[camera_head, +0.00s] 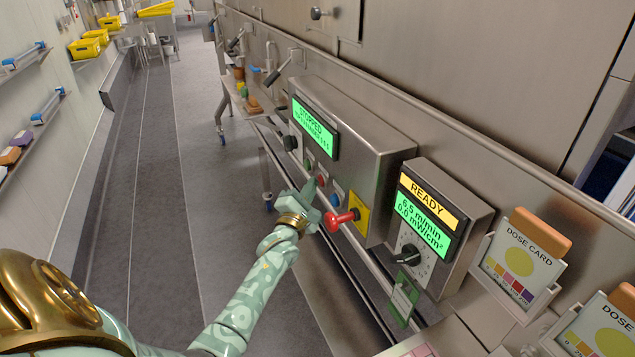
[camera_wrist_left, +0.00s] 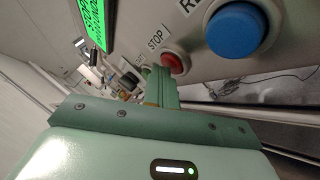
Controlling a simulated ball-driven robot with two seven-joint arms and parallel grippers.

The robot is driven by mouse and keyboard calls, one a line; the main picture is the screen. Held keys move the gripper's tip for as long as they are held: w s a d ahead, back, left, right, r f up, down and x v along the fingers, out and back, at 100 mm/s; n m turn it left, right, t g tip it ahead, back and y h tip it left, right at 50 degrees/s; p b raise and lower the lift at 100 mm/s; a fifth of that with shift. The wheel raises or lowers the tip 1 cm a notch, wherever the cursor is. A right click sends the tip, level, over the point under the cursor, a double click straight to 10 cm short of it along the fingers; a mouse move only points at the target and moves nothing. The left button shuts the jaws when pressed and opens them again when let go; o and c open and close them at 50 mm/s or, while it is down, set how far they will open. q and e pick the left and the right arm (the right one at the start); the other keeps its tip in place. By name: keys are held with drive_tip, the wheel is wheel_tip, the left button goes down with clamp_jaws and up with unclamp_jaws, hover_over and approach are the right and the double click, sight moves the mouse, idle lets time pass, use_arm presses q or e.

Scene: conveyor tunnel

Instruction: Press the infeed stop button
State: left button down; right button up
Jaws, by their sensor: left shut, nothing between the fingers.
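The red stop button (camera_head: 321,181) is on the sloped front of a steel control box (camera_head: 357,136). In the left wrist view the red button (camera_wrist_left: 175,63) sits below a label reading STOP, partly hidden by my fingers. My left gripper (camera_head: 310,187) is shut and empty, its tips right at the red button. In the left wrist view the closed fingers (camera_wrist_left: 161,78) overlap the button's left edge; I cannot tell whether they touch it. The box's green display (camera_head: 314,129) reads STOPPED. My right gripper is not in view.
A blue button (camera_head: 334,200) is just right of the red one. A second box (camera_head: 440,226) with a READY display and knob stands to the right. The aisle floor on the left is clear.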

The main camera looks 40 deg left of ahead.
use_arm(q)
drive_tip(key=shift+s, duration=0.1)
drive_tip(key=shift+s+a+p, duration=0.4)
drive_tip(key=shift+s+p, duration=0.2)
drive_tip(key=shift+s, duration=0.1)
drive_tip(key=shift+s+a+p, duration=0.4)
drive_tip(key=shift+s+p, duration=0.05)
drive_tip(key=shift+s, duration=0.3)
drive_tip(key=shift+s+a+p, duration=0.35)
drive_tip(key=shift+s+p, duration=0.1)
drive_tip(key=shift+s, duration=0.3)
drive_tip(key=shift+s+a+p, duration=0.4)
drive_tip(key=shift+s+p, duration=0.05)
drive_tip(key=shift+s, duration=0.3)
